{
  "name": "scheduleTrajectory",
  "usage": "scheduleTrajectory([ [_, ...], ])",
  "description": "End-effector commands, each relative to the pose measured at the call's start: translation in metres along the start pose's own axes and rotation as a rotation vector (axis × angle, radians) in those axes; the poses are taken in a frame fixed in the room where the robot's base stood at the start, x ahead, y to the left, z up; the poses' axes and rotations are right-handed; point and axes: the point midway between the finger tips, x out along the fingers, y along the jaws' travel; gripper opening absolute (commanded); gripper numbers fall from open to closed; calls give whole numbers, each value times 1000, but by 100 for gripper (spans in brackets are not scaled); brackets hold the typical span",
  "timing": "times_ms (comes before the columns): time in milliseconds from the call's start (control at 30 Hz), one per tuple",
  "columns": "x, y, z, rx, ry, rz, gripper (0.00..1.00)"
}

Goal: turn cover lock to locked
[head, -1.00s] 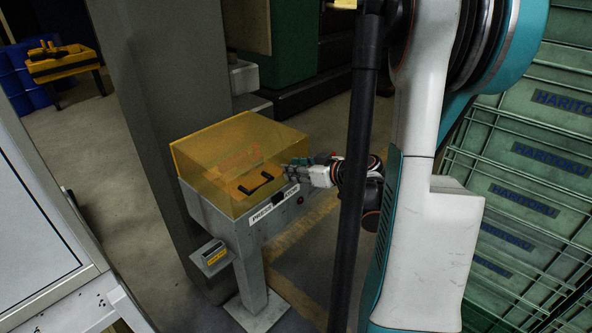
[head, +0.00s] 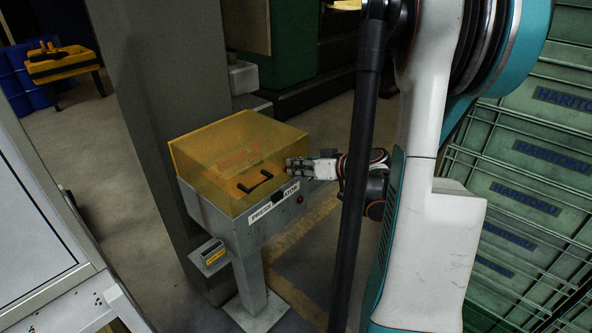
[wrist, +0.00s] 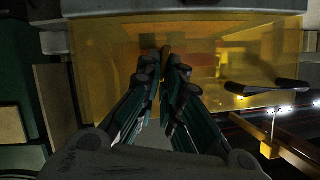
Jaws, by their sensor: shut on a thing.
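The yellow see-through cover (head: 215,145) lies over the top of a grey pedestal box (head: 210,205), with a black handle (head: 262,181) near its front. My gripper (head: 292,165) reaches in from the right to the cover's right front edge. In the wrist view my gripper (wrist: 166,70) has its two fingers close around a small yellow-brown piece, seemingly the cover lock (wrist: 166,60). The fingers hide most of it, so its turn position cannot be read. The handle also shows in the wrist view (wrist: 265,88), right of the fingers.
A small panel (head: 212,256) juts out below. A grey column (head: 150,120) stands behind; green crates (head: 530,170) are stacked at right.

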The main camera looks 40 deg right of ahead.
Motion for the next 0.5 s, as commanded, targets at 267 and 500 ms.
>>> scheduleTrajectory([
  [267,1,7,3,242,0,-99,0],
  [500,2,11,5,453,0,-187,0],
])
